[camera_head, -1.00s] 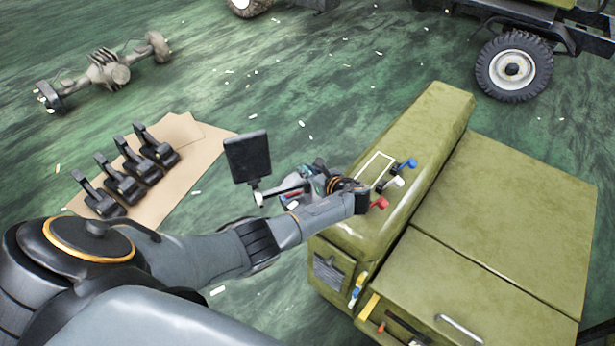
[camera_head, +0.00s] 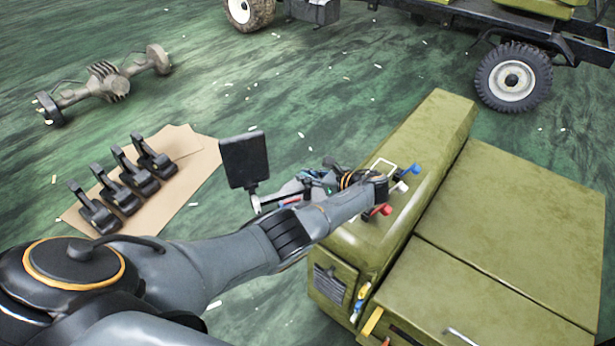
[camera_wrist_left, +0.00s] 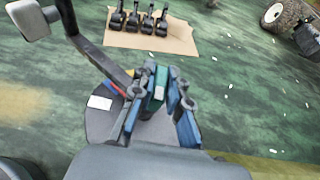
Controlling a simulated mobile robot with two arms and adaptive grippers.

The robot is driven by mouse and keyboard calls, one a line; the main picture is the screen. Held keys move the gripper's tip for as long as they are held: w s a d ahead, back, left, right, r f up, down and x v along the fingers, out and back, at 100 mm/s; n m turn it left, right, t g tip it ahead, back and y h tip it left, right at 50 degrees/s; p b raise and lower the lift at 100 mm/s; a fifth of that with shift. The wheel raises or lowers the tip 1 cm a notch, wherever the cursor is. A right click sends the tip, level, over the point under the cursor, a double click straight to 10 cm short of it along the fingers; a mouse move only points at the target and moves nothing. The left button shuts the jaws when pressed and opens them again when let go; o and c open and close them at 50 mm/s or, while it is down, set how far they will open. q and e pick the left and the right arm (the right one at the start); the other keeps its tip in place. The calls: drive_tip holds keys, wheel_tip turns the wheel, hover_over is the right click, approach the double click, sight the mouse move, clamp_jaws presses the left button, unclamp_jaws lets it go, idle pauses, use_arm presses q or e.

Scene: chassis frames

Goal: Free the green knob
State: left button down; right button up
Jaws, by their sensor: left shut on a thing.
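My left gripper (camera_head: 328,184) is beside the left side of the olive cabinet, with my forearm partly covering it in the head view. In the left wrist view its blue fingers (camera_wrist_left: 160,112) are closed around a green piece, which looks like the green knob (camera_wrist_left: 157,88). The knob's lower end is hidden by the fingers, so I cannot tell whether it touches anything below. A dark round base with a white label (camera_wrist_left: 100,102) lies behind the fingers. My right gripper is not in view.
The olive cabinet (camera_head: 525,210) carries a red knob (camera_head: 380,210), a blue knob (camera_head: 412,169) and a white frame (camera_head: 388,164). Several black pedals (camera_head: 120,185) lie on cardboard; an axle (camera_head: 105,82) lies behind.

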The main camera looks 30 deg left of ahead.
use_arm(q)
drive_tip(key=c, duration=1.3)
unclamp_jaws()
drive_tip(key=shift+a, duration=0.1)
drive_tip(key=v, duration=1.2)
